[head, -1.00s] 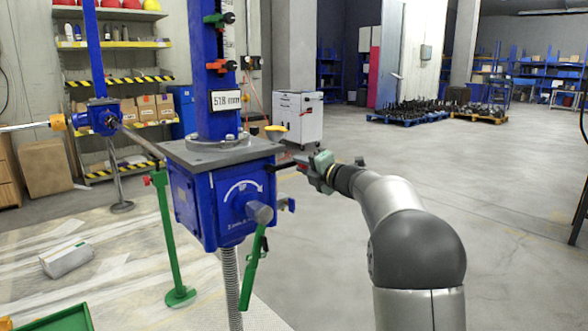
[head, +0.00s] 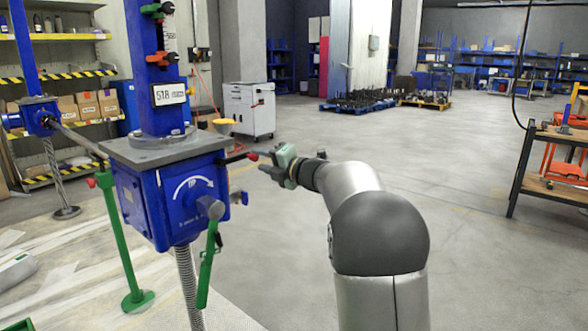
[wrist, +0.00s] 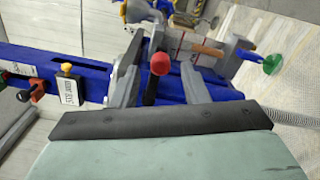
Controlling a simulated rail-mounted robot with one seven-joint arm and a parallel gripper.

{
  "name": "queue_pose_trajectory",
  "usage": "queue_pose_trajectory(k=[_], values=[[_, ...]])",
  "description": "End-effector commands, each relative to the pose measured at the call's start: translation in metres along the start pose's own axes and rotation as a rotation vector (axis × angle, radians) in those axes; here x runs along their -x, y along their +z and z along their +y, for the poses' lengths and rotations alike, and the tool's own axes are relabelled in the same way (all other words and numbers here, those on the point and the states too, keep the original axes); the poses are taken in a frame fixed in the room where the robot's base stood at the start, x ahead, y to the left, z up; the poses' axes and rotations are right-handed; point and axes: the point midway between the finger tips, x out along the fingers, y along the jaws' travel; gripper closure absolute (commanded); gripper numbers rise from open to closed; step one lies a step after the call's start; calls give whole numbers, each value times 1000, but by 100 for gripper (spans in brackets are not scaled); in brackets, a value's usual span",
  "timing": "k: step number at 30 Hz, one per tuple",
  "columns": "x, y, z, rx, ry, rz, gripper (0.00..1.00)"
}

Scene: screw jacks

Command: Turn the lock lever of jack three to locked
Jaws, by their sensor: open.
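The near blue jack (head: 158,205) carries a 518 mm plate. I cannot read a jack number on it. A short black lever with a red knob (head: 252,156) sticks out to the right from under its grey top plate, roughly level. I take this for the lock lever. My gripper (head: 263,162) is open at the knob's right, with its fingers pointing at it. In the wrist view the red knob (wrist: 161,63) appears between the two grey fingers (wrist: 161,50). I cannot tell whether they touch the lever. The lever's root is partly hidden.
A crank with a green handle (head: 208,262) hangs at the jack's front. A second blue jack (head: 40,117) stands farther left. A shelf cart (head: 550,170) is at the right. The floor between is clear.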

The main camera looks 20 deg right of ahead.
Motion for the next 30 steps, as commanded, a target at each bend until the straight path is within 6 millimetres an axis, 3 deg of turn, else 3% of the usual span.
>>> queue_pose_trajectory(k=[9, 15, 21, 30], values=[[81, 1, 1, 0, -1, -3, 59], [117, 1, 0, 2, -2, -2, 59], [132, 0, 0, 2, -1, 0, 59], [134, 0, -1, 2, -1, 1, 59]])
